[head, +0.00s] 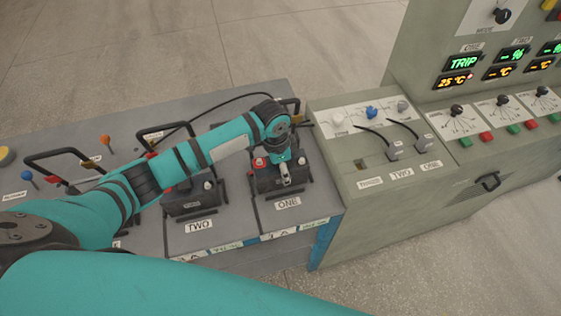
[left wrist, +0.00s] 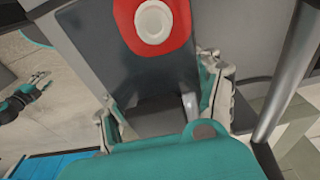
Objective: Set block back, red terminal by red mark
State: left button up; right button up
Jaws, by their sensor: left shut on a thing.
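The dark block (head: 266,184) is at the bay labelled ONE in the head view, partly hidden by my left arm. Its red terminal (head: 259,162) shows at the left of my gripper. In the left wrist view the red terminal (left wrist: 180,38), a red ring round a pale post, is at the top. My left gripper (head: 285,178) points down and is shut on the block, with its fingers (left wrist: 164,108) on either side of the dark body. I cannot make out a red mark beside this bay. My right gripper (left wrist: 38,84) shows small at the left wrist view's left edge.
A similar dark block (head: 190,206) sits in bay TWO, to the left. Black handles (head: 58,156) and a black cable rise from the grey bench (head: 235,212). A console (head: 335,185) with plugs adjoins on the right. Open floor (head: 420,275) lies in front.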

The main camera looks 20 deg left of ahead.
pick_arm(q)
jog(key=shift+w+f, duration=0.2)
jog(key=shift+f, duration=0.05)
pick_arm(e)
jog(key=shift+a+r, duration=0.2)
pick_arm(q)
jog(key=shift+f, duration=0.1)
pick_arm(e)
jog(key=shift+a, duration=0.1)
pick_arm(q)
jog(key=o, duration=1.8)
jog(key=shift+s+f, duration=0.15)
jog(key=shift+s, duration=0.05)
jog(key=r, duration=0.4)
jog(key=r+b, duration=0.1)
jog(key=r, duration=0.3)
jog(key=a+r, duration=0.1)
jog(key=r, duration=0.3)
jog(key=shift+s+r, duration=0.1)
jog(key=shift+s, duration=0.3)
jog(key=shift+a, duration=0.1)
pick_arm(e)
jog(key=shift+d+f, duration=0.25)
jog(key=shift+f, duration=0.35)
